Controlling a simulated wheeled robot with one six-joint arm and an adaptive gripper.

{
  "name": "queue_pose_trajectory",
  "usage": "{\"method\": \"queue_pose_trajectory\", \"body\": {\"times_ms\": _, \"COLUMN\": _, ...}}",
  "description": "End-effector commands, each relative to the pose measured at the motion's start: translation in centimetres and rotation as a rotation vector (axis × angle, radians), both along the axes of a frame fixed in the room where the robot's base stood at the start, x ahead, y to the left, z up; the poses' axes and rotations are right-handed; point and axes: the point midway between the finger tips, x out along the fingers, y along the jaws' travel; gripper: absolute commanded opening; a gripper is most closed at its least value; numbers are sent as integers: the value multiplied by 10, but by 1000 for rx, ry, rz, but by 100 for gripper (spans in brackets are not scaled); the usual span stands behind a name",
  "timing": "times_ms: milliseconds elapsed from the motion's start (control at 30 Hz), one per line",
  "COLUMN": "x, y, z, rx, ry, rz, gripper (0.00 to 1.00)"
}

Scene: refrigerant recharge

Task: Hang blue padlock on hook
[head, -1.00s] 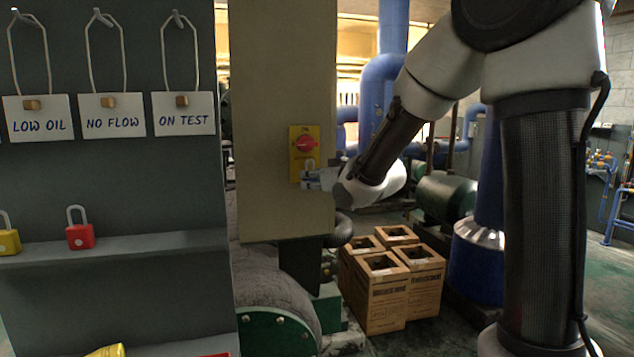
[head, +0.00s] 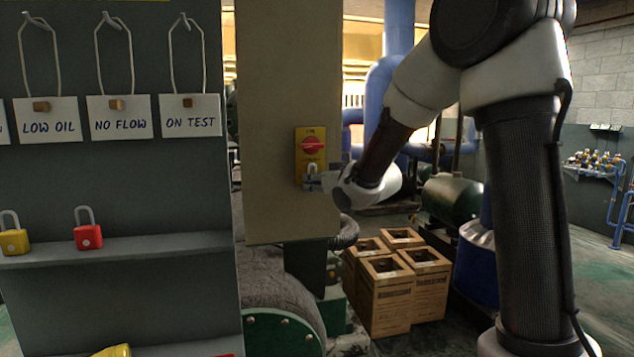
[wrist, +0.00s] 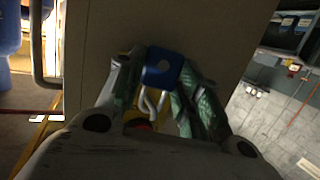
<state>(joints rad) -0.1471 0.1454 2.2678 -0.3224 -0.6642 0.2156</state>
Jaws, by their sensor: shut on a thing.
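The blue padlock (wrist: 161,68) is between my gripper's fingers in the wrist view, with its grey shackle (wrist: 152,103) extending down the picture. My gripper (head: 314,182) is shut on it, in front of the lower part of a yellow switch plate (head: 310,143) with a red knob (head: 312,146). The padlock's blue body is hard to make out in the head view. The shackle appears close to the plate; I cannot tell whether it is attached there. Metal hooks (head: 108,17) on the grey board hold wire-hung tags reading LOW OIL, NO FLOW and ON TEST.
A red padlock (head: 88,235) and a yellow padlock (head: 13,240) stand on the board's shelf (head: 150,247). The beige panel (head: 285,90) bears the switch plate. Cardboard boxes (head: 385,300) stand on the floor below my arm. Open floor lies at the far right.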

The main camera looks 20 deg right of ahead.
Motion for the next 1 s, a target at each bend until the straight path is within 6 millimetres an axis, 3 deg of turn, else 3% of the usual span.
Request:
{"method": "queue_pose_trajectory", "body": {"times_ms": 267, "x": 0, "y": 0, "z": 0, "rx": 0, "ry": 0, "rz": 0, "gripper": 16}}
{"method": "queue_pose_trajectory", "body": {"times_ms": 300, "x": 0, "y": 0, "z": 0, "rx": 0, "ry": 0, "rz": 0, "gripper": 37}}
{"method": "queue_pose_trajectory", "body": {"times_ms": 433, "x": 0, "y": 0, "z": 0, "rx": 0, "ry": 0, "rz": 0, "gripper": 60}}
{"method": "queue_pose_trajectory", "body": {"times_ms": 767, "x": -1, "y": -1, "z": 0, "rx": 0, "ry": 1, "rz": 0, "gripper": 60}}
{"method": "queue_pose_trajectory", "body": {"times_ms": 1000, "x": -32, "y": -12, "z": 8, "rx": 0, "ry": -1, "rz": -1, "gripper": 60}}
